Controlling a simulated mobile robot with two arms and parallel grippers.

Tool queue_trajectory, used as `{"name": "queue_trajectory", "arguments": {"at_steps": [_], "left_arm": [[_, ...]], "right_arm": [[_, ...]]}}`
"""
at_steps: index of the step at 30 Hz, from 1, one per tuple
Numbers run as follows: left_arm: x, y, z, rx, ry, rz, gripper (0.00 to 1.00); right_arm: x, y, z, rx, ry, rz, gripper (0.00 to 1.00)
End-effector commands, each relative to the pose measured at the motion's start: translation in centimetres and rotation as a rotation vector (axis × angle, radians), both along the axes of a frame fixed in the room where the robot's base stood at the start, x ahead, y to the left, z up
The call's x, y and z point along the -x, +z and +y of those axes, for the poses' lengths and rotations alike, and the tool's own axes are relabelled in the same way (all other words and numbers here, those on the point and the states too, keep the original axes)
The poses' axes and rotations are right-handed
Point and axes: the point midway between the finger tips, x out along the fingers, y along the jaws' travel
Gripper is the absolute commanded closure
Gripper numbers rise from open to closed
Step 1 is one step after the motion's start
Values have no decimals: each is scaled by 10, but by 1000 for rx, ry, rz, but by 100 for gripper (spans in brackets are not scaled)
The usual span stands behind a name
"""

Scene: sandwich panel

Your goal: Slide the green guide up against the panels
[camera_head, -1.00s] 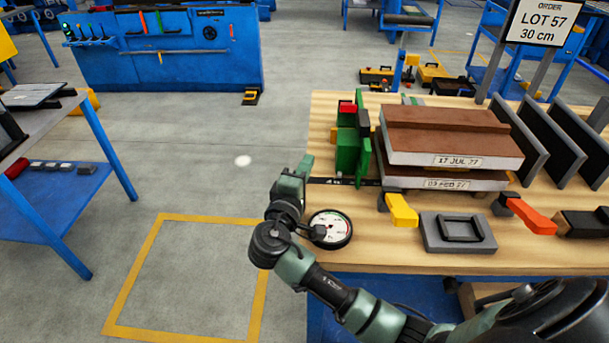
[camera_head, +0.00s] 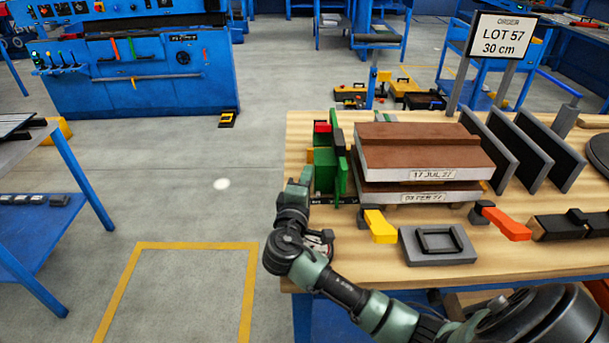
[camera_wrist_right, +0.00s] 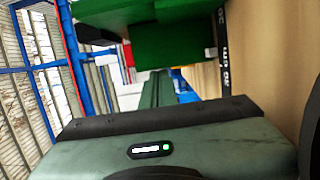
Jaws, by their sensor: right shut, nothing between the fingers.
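The green guide (camera_head: 325,172) stands upright on the bench, left of the panels, with a red-and-black part on top. Two stacked brown-topped panels (camera_head: 422,150) have grey edges labelled 17 JUL and 03 FEB. A narrow gap shows between the guide's right plate and the panels. My right gripper (camera_head: 304,174) is shut and empty, just left of the guide at the bench's left edge. The right wrist view shows its shut fingers (camera_wrist_right: 160,90) below the green guide (camera_wrist_right: 175,35); I cannot tell whether they touch. My left gripper is not in view.
A black marked rail (camera_wrist_right: 223,55) runs by the guide. A yellow handle (camera_head: 380,226), a grey block (camera_head: 437,246) and an orange handle (camera_head: 508,224) lie in front of the panels. Dark upright plates (camera_head: 520,150) stand to the right. Floor left of the bench is clear.

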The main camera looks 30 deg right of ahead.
Motion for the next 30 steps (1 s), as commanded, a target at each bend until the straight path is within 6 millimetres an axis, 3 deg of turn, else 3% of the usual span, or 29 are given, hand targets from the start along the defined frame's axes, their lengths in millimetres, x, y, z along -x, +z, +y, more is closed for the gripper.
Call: {"name": "queue_trajectory", "arguments": {"at_steps": [1, 6, 20, 26, 30], "left_arm": [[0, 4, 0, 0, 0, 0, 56], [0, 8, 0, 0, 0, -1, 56], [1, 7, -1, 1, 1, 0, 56], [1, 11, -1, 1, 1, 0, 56], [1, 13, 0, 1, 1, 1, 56]], "right_arm": [[7, 0, -12, 3, -13, 4, 100], [21, 0, -34, 4, -17, 4, 100], [21, 4, -35, 1, -11, 0, 100], [21, 34, -35, 0, -11, -4, 100], [21, 69, -35, -1, -10, -7, 100]]}}
